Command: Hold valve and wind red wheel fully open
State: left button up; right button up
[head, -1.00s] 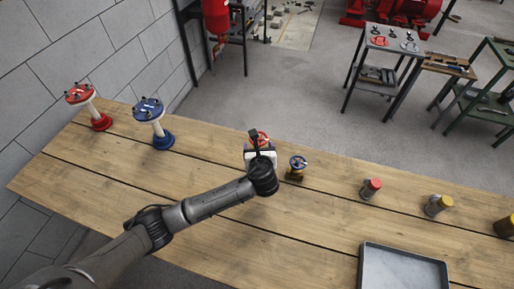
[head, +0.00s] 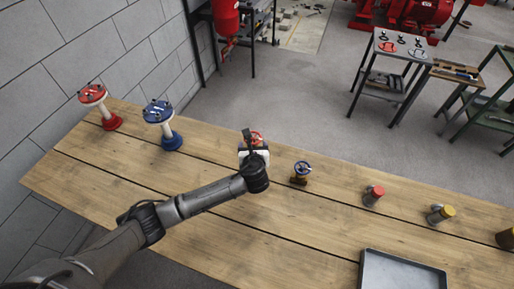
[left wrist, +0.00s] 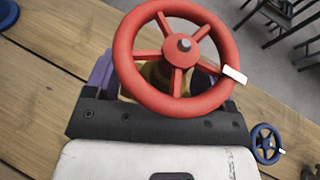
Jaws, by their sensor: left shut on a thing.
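The red wheel (left wrist: 184,45) fills the top of the left wrist view, with a white marker on the right of its rim. In the head view the wheel (head: 257,137) shows only partly behind my gripper. The yellowish valve body (left wrist: 155,75) is mostly hidden under the wheel. My left gripper (left wrist: 160,82) is shut on this valve, with its purple fingers on either side below the wheel. In the head view the gripper (head: 254,156) reaches the valve near the far edge of the bench. My right gripper is in neither view.
A blue-wheeled valve (head: 302,168) stands close to the right on the wooden bench (head: 240,225). Red-topped (head: 374,193) and yellow-topped (head: 440,213) cylinders and a grey tray (head: 400,275) are further right. Red (head: 93,93) and blue (head: 159,112) stands are at the left.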

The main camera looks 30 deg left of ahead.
pick_arm(q)
jog(key=a+p, duration=0.2)
jog(key=a, duration=0.5)
jog(key=shift+a+p, duration=0.15)
jog(key=shift+p, duration=0.2)
dwell(0.4)
dwell(0.4)
jog(key=shift+f+b, duration=2.7)
jog(key=shift+f, duration=2.7)
jog(key=o, duration=1.2)
